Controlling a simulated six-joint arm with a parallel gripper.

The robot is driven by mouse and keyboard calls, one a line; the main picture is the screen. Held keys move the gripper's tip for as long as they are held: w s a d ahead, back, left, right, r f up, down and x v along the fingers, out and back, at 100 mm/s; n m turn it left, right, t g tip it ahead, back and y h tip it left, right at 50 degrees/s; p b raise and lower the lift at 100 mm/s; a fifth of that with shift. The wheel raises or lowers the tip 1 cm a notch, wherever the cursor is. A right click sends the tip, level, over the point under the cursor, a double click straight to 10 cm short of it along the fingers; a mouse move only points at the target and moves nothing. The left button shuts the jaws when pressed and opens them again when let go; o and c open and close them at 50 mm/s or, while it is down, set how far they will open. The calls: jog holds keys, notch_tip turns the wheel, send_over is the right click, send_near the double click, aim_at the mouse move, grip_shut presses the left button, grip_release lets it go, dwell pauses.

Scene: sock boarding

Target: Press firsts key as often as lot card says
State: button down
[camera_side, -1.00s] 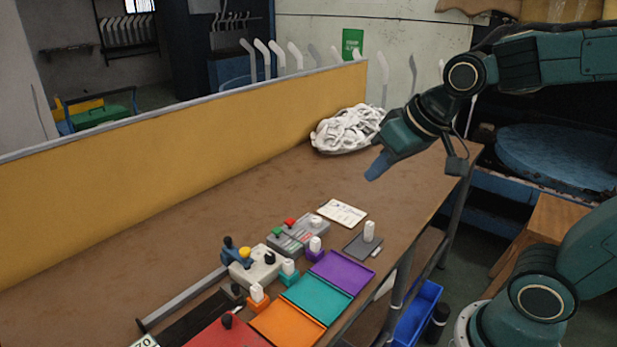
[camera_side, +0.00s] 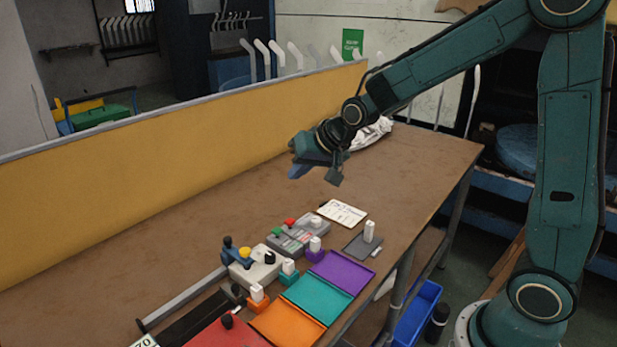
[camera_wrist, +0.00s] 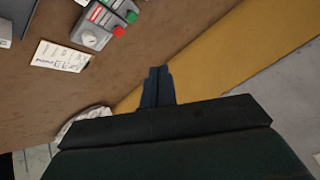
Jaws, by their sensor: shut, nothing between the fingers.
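A grey key box (camera_side: 298,234) stands on the brown table with a green key (camera_side: 278,232), a red key (camera_side: 290,222) and a white round knob (camera_side: 315,221) on top. In the wrist view the box (camera_wrist: 98,30) is at the top. I cannot read which key is for firsts. The white lot card (camera_side: 342,213) lies flat behind the box; its writing is too small to read. It also shows in the wrist view (camera_wrist: 62,56). My gripper (camera_side: 296,172) is shut and empty, in the air above the table behind the box; its fingertips show in the wrist view (camera_wrist: 160,72).
Purple (camera_side: 342,272), teal (camera_side: 316,299) and orange (camera_side: 287,324) trays line the table's front edge. A grey box with a black knob (camera_side: 256,268) stands left of the keys. A white sock pile (camera_side: 372,134) lies at the far end. A yellow partition (camera_side: 150,190) runs along the back.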

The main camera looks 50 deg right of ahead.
aim_at(280, 231)
jog(key=w+d+f+m+t, duration=0.1)
jog(key=w+f+m, duration=0.1)
jog(key=w+f, duration=0.6)
jog(key=shift+f, duration=0.2)
jog(key=shift+d, duration=0.1)
jog(key=shift+f, duration=0.2)
jog(key=shift+f, duration=4.2)
jog(key=shift+f, duration=1.1)
jog(key=shift+r, duration=0.1)
dwell(0.6)
jog(key=shift+r, duration=1)
